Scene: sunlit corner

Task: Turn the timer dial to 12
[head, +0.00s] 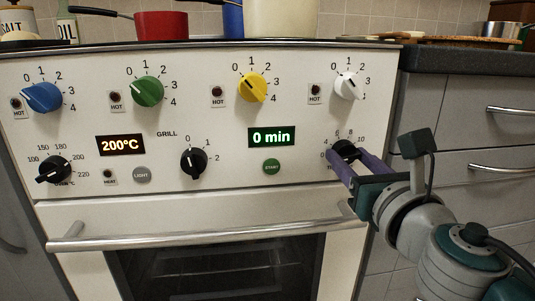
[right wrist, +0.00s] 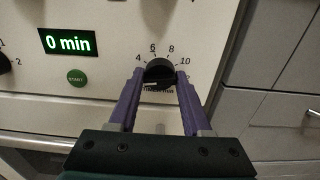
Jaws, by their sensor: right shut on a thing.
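The timer dial (head: 344,149) is a black knob at the lower right of the white oven panel, with numbers around it. It also shows in the right wrist view (right wrist: 159,72), between the two purple fingers, with 4, 6, 8 and 10 readable above it. My right gripper (head: 349,158) is shut on the dial, one finger on each side. The green timer display (head: 271,137) reads 0 min. My left gripper is not in view.
A green START button (head: 272,167) sits below the display. The oven handle (head: 200,235) sticks out below the panel. A black grill knob (head: 194,162) and several coloured knobs are on the panel. A red pot (head: 161,26) stands on top.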

